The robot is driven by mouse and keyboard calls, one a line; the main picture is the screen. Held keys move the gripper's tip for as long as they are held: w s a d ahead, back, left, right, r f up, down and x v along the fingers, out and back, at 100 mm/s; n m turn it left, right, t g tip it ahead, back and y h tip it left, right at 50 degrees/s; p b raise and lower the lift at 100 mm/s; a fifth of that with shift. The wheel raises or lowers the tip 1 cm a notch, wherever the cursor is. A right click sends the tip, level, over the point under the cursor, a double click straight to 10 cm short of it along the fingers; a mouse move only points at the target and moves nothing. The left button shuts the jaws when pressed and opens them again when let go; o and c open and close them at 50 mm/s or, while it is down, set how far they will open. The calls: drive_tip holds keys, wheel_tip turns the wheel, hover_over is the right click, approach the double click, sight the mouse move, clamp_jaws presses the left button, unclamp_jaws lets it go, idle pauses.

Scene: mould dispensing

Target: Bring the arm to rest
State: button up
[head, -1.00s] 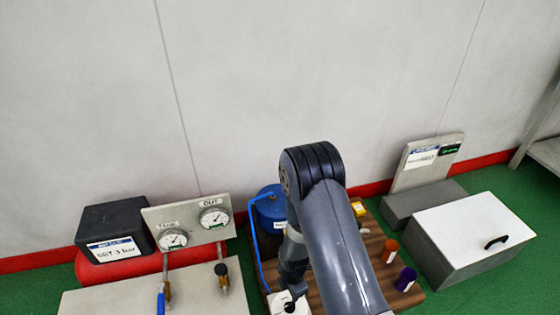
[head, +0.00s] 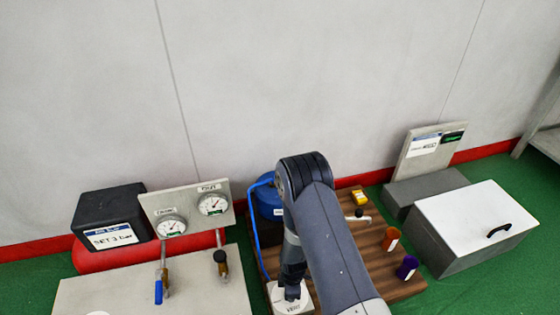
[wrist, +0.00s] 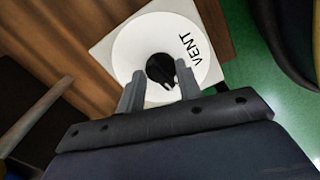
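My arm (head: 335,240) reaches down over the wooden board (head: 372,240). My gripper (head: 291,292) is low over a white square plate (head: 276,290) at the board's front left. In the wrist view, my gripper (wrist: 160,76) has its two fingers apart. A black knob (wrist: 160,67) shows between and just beyond the fingertips, on a round white dish (wrist: 135,45) marked VENT. I cannot tell whether the fingers touch the knob. Nothing is visibly held.
A blue tank (head: 268,203) with a blue hose stands behind my arm. Orange (head: 391,239) and purple (head: 406,267) cups and a yellow item (head: 358,197) sit on the board. A gauge panel (head: 160,205) is left; a white-lidded box (head: 470,215) is right.

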drive_tip(key=m+p, duration=0.2)
drive_tip(key=m, duration=0.4)
drive_tip(key=shift+s+r, duration=0.1)
drive_tip(key=m+p, duration=0.2)
drive_tip(key=m, duration=0.4)
drive_tip(key=shift+s+a+m, duration=0.1)
drive_tip(key=shift+m, duration=0.2)
drive_tip(key=shift+r+p, duration=0.25)
drive_tip(key=shift+p, duration=0.15)
drive_tip(key=shift+r+p, duration=0.35)
drive_tip(key=shift+r, duration=0.85)
drive_tip(key=shift+r, duration=0.1)
